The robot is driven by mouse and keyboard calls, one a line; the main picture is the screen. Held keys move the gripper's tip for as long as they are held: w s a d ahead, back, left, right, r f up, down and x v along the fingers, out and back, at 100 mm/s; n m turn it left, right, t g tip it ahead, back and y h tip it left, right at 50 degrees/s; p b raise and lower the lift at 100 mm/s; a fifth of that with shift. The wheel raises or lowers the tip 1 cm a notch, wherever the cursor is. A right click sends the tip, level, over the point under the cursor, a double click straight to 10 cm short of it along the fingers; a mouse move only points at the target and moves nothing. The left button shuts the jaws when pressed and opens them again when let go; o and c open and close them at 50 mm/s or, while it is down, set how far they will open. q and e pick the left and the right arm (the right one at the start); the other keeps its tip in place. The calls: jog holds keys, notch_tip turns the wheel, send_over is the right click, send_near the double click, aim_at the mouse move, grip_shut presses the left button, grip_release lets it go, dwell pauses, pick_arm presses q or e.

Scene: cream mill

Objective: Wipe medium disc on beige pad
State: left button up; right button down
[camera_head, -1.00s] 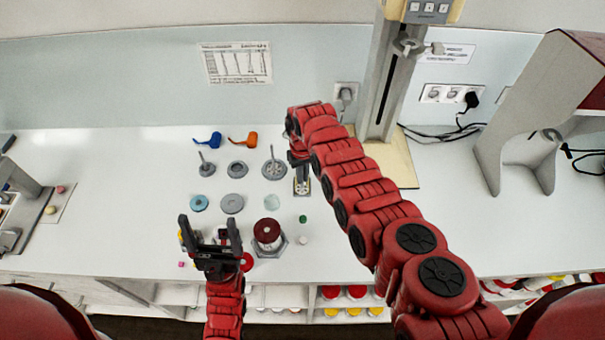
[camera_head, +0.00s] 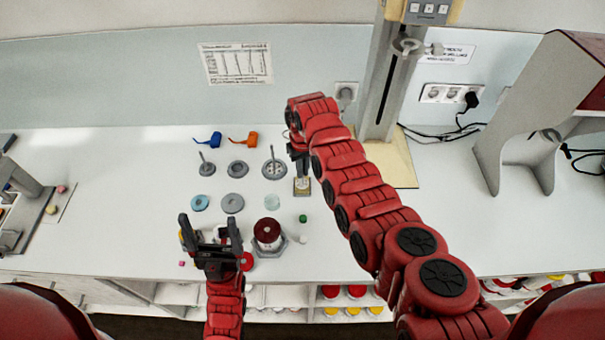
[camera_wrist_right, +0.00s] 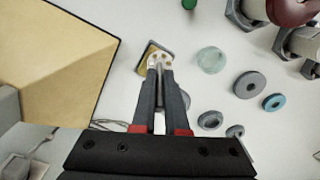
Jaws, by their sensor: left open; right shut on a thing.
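The medium disc (camera_wrist_right: 157,60) is a pale disc with holes, on a thin stem. My right gripper (camera_wrist_right: 160,74) is shut on its stem. The beige pad (camera_wrist_right: 146,50) is a small square directly under or against the disc; I cannot tell whether they touch. In the head view the pad (camera_head: 302,190) lies at the front of my right gripper (camera_head: 302,176), which hides most of the disc. My left gripper (camera_head: 209,232) is open and empty above the front of the bench, left of the dark red-topped jar (camera_head: 267,232).
A large perforated disc with a stem (camera_head: 274,170), a grey ring (camera_head: 237,169) and a small stemmed disc (camera_head: 206,167) stand left of the pad. A green piece (camera_head: 303,218) lies in front. The tall stand's wooden base (camera_head: 397,165) is at right.

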jog(key=shift+r, duration=0.1)
jog(key=shift+r, duration=1.4)
